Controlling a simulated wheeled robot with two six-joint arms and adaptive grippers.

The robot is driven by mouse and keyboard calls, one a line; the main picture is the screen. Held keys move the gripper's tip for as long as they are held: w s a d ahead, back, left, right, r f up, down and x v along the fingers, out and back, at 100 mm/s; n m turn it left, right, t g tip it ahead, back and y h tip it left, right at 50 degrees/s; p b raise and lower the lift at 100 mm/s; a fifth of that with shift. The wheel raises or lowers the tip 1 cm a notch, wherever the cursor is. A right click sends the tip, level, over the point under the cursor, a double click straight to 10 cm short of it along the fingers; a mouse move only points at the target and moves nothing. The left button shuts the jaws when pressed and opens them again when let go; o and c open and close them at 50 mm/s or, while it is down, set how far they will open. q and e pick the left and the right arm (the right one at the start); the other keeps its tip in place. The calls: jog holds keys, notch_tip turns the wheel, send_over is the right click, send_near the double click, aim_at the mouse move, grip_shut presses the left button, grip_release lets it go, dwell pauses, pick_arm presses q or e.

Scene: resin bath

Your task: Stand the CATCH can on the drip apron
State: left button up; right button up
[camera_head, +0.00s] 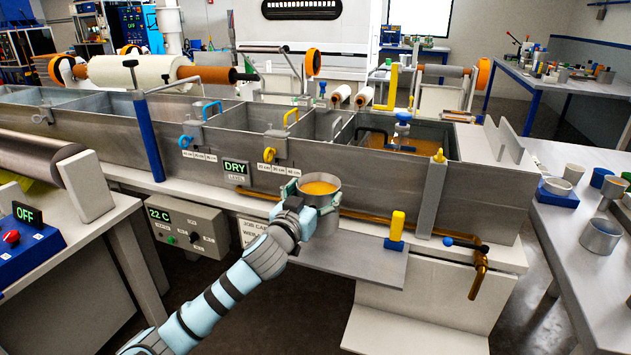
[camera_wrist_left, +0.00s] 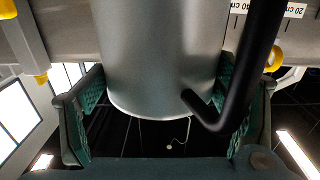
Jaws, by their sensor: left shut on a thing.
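A grey metal can (camera_head: 327,198) with amber liquid at its top is in my left gripper (camera_head: 304,193), in front of the tank's front wall. No CATCH label shows on it. The wrist view shows the can (camera_wrist_left: 160,60) between the two green finger pads, with a black bent handle (camera_wrist_left: 245,75) on its right side. The drip apron (camera_head: 370,265) appears to be the flat grey shelf at the tank's front, lower in the head view. The can looks upright, at the apron's left end in the picture; its height above it is unclear. My right gripper is not in view.
A yellow-handled valve or lever (camera_head: 396,228) stands at the apron's back right. A brass pipe ends in a tap (camera_head: 479,275) farther right. The long resin tank (camera_head: 345,175) lies behind the can. The right table (camera_head: 560,240) holds several cups. The apron's middle looks bare.

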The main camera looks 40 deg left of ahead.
pick_arm(q)
notch_tip(320, 180, down, 6)
jog(key=shift+r+b, duration=0.1)
jog(key=shift+b, duration=1.05)
jog(key=shift+d, duration=0.1)
jog(key=o, duration=1.9)
jog(key=shift+s, duration=0.1)
